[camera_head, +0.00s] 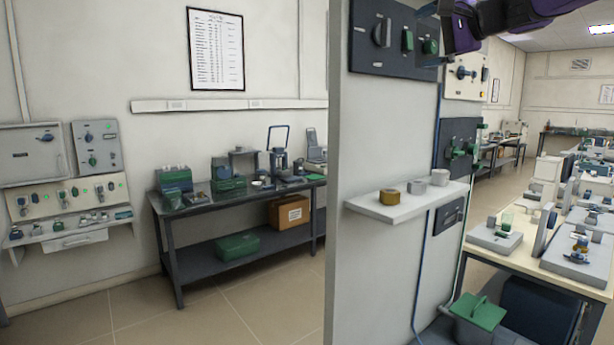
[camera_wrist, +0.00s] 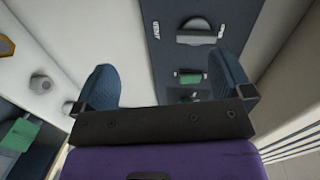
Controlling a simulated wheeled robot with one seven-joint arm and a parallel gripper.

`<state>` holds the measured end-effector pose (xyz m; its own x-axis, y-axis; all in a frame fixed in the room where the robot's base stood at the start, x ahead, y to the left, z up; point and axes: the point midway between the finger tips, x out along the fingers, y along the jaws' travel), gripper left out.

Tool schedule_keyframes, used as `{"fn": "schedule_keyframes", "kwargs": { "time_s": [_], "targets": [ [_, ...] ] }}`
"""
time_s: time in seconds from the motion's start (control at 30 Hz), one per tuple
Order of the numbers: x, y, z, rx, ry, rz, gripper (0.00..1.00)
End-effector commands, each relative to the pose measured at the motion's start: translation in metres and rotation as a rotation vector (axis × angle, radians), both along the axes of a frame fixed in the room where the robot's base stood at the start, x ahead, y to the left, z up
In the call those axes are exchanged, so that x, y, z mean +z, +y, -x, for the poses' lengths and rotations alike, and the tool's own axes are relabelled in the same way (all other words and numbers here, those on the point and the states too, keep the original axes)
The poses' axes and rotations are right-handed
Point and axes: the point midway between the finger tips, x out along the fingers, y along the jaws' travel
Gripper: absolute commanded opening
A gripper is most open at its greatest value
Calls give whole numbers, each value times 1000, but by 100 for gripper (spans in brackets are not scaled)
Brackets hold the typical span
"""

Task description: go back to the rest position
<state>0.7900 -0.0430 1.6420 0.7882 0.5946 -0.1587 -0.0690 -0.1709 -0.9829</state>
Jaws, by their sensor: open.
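My gripper (camera_wrist: 162,92) shows in the wrist view with its two blue fingers spread wide apart and nothing between them. It faces a pale wall panel and a dark control panel. In the head view my purple arm crosses the top right corner, and its fingertips are not clear there. The dark control panel (camera_head: 362,52) with a grey knob and green switches is on the near partition, left of the arm. In the wrist view the same kind of grey handle (camera_wrist: 198,40) and green switch (camera_wrist: 188,77) lie beyond the fingers.
A small white shelf (camera_head: 405,212) juts from the partition (camera_head: 375,270) and holds a brass ring (camera_head: 389,197) and grey cylinders. A bench (camera_head: 560,262) with instruments stands at right. A dark workbench (camera_head: 165,215) stands at left. Floor (camera_head: 255,310) between workbench and partition is clear.

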Motion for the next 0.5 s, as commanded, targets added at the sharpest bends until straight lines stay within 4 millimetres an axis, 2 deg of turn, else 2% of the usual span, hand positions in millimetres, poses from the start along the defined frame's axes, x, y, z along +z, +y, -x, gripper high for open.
{"fn": "schedule_keyframes", "kwargs": {
  "time_s": [0.03, 0.1, 0.23, 0.37, 0.5],
  "targets": [
    [-14, 10, 22, 16, 21, 71, 98],
    [-40, 19, 52, 37, 57, 186, 98],
    [-90, 29, 108, 82, 120, 397, 98],
    [-142, 30, 167, 135, 176, 607, 98],
    [-199, 21, 230, 199, 231, 832, 98]
  ]
}}
